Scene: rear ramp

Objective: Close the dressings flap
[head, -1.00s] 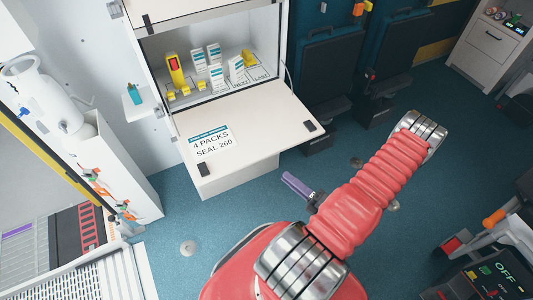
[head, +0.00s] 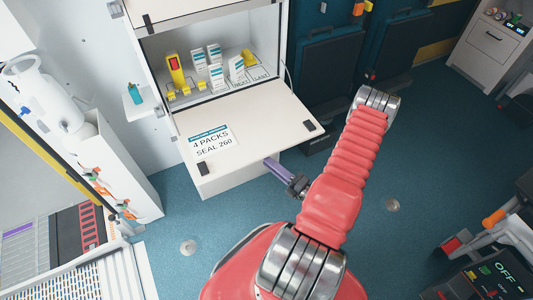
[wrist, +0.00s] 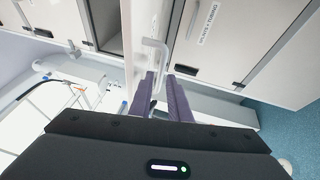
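The pale dressings flap (head: 255,125) hangs open below the cabinet in the head view, folded outward like a shelf. It carries a label reading "4 PACKS SEAL 260" and two black catches. My gripper (head: 272,164) has purple fingers, whose tips are at the flap's lower front edge in the head view; I cannot tell if they touch it. In the wrist view my gripper (wrist: 160,92) shows two fingers apart, with a pale gap between them and nothing visibly held. A pale bent bar (wrist: 155,50) stands just beyond the fingertips.
The open cabinet holds white boxes (head: 216,77) and a yellow item (head: 175,70) on its shelf. A small side shelf with a teal bottle (head: 134,93) is at left. Dark folded seats (head: 330,65) stand at right.

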